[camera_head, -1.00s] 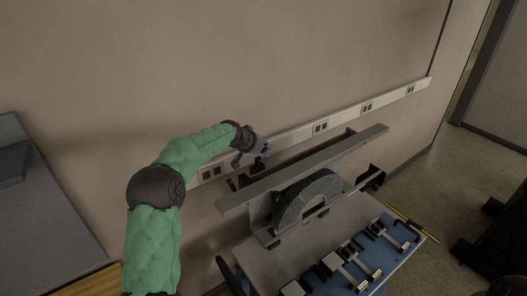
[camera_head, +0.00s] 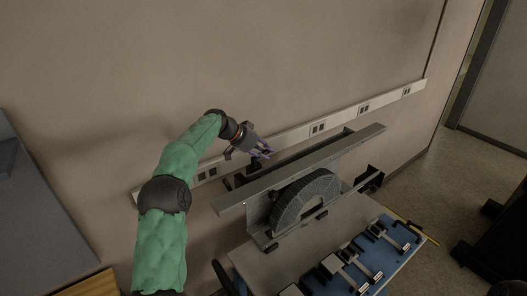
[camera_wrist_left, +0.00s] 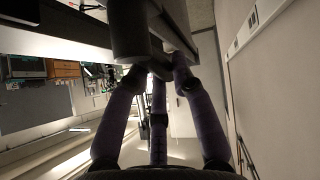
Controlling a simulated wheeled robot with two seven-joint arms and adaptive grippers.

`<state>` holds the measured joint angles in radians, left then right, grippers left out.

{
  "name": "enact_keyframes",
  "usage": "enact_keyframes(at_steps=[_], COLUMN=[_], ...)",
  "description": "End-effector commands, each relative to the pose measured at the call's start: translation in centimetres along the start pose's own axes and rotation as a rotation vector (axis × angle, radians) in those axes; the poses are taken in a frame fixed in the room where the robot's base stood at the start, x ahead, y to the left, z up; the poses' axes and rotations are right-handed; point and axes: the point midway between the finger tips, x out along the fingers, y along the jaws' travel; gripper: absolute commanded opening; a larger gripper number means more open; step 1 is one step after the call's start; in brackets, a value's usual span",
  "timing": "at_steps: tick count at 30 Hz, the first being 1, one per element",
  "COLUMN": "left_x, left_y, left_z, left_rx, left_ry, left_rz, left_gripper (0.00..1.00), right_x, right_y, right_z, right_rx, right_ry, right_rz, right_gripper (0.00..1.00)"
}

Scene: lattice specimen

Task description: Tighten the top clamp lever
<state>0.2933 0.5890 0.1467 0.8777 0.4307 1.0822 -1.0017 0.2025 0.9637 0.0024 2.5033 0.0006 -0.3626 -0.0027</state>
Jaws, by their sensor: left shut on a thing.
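My left gripper (camera_head: 262,153) is at the left part of the long grey beam (camera_head: 300,168), on the wall side. In the left wrist view its three purple fingers (camera_wrist_left: 160,78) close around the lower end of a dark part, which I take to be the top clamp lever (camera_wrist_left: 150,58). The lever's full shape is hidden by the fingers and is too small to make out in the head view. A grey, arch-shaped lattice specimen (camera_head: 304,196) stands upright under the beam. My right gripper is not in view.
A bench (camera_head: 285,262) below the specimen holds a blue mat (camera_head: 408,237) with several clamp-like tools. The wall with an outlet rail (camera_head: 337,123) runs close behind the beam. A grey surface (camera_head: 45,225) is at the left. Open floor lies at the right.

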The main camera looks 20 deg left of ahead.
Motion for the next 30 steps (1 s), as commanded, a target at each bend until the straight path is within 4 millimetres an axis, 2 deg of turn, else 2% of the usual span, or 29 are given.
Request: enact_keyframes(at_steps=[15,16,18,30], left_x=[-0.21,-0.21,-0.18,-0.49], left_y=[0.03,0.03,0.05,0.07], left_z=[-0.14,-0.14,-0.13,-0.07], left_rx=[0.024,0.024,0.023,0.019], left_ry=[-0.002,-0.002,-0.002,-0.003], left_rz=[0.011,0.011,0.011,0.013], left_gripper=[0.00,0.33,0.50,0.50], right_x=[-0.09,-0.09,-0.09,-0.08], right_y=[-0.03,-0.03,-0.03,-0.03], right_z=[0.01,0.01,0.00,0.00], right_rx=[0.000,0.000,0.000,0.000], right_ry=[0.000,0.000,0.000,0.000], right_rz=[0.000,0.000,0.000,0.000], right_gripper=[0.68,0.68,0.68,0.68])
